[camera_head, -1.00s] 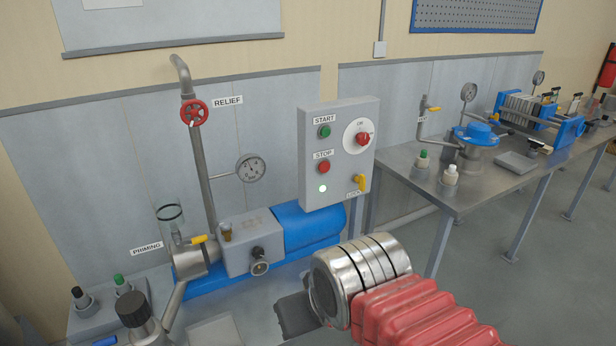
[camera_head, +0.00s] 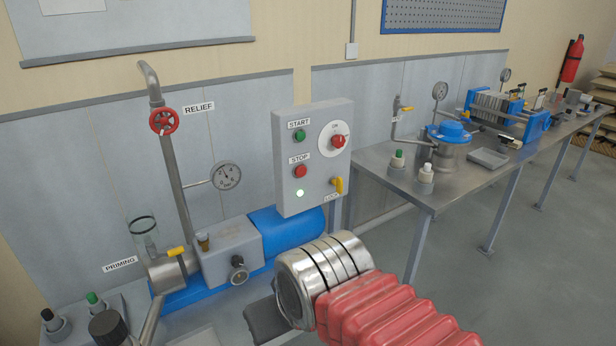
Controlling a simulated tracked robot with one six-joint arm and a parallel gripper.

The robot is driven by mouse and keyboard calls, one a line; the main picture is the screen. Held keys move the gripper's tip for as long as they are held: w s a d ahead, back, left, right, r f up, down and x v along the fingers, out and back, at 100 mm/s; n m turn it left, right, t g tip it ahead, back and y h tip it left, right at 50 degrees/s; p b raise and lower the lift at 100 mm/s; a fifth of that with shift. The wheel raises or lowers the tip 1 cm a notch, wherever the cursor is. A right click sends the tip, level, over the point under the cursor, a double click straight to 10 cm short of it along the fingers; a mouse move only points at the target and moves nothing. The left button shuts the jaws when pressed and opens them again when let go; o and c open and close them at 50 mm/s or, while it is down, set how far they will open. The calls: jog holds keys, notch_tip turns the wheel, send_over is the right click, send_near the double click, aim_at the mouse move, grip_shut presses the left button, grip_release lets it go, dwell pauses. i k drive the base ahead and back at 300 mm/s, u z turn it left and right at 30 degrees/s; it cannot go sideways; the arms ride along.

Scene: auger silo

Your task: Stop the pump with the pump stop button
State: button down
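The grey control box (camera_head: 313,157) stands in the middle of the view, behind the pump. Its red stop button (camera_head: 300,171) sits under the STOP label, below the green start button (camera_head: 299,136). A pale green lamp (camera_head: 299,193) is lit under the stop button. The pump (camera_head: 228,250) with its blue motor (camera_head: 285,231) lies below and left of the box. My arm, with a silver end and red bellows, comes in from the lower right. A dark part at its tip (camera_head: 268,320) is below the box, apart from the button; its fingers cannot be made out.
A red rotary switch (camera_head: 338,141) and a yellow lock lever (camera_head: 338,186) are on the box's right side. The red relief wheel (camera_head: 164,122) and a pressure gauge (camera_head: 226,176) stand left of it. A steel table (camera_head: 440,190) with equipment is to the right. Open floor lies in front of it.

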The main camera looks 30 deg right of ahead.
aim_at(300, 171)
jog(key=i, duration=0.95)
jog(key=u, duration=0.05)
